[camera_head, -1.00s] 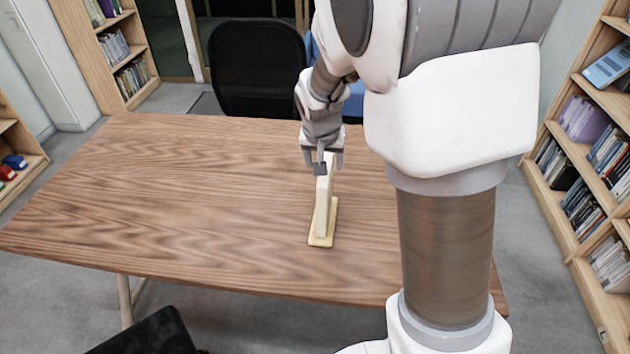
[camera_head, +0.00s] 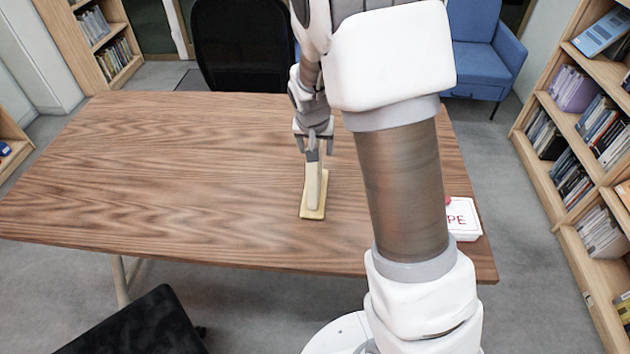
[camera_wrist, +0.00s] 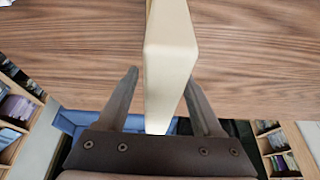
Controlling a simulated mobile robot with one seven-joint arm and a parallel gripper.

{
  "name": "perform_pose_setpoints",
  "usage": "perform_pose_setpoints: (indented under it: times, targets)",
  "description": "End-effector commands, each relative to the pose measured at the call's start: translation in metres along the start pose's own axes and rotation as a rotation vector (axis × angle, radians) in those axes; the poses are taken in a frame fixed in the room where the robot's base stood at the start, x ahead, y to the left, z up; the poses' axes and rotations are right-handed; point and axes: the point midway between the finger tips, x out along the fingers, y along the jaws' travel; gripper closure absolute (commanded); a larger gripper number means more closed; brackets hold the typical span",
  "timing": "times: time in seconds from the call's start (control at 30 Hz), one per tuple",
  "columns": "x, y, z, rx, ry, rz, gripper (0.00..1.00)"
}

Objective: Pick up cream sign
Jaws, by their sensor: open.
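The cream sign (camera_head: 314,188) stands upright on its flat base on the wooden table (camera_head: 180,180), seen nearly edge-on in the head view. My gripper (camera_head: 314,150) is at the sign's upper far end, with its fingers apart. In the wrist view the sign (camera_wrist: 168,65) runs between the two open fingers of my gripper (camera_wrist: 163,95). A gap shows on the left side; the right finger is close to the sign, and I cannot tell whether it touches.
A white box with red lettering (camera_head: 463,218) sits at the table's right edge, partly behind my arm. A black chair (camera_head: 243,45) stands behind the table and another dark chair (camera_head: 140,325) in front. The table's left half is clear.

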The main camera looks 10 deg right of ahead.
Motion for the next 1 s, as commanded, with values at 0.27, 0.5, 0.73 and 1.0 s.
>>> perform_pose_setpoints:
  times: [0.27, 0.5, 0.73, 1.0]
  targets:
    - [0.0028, 0.0000, 0.0013, 0.000, 0.000, 0.000, 0.32]
    - [0.0046, 0.0001, 0.0021, 0.000, 0.000, 0.000, 0.32]
    - [0.0043, 0.0000, 0.0020, 0.000, 0.000, 0.000, 0.32]
    - [0.0044, 0.0001, 0.0020, 0.000, 0.000, 0.000, 0.79]
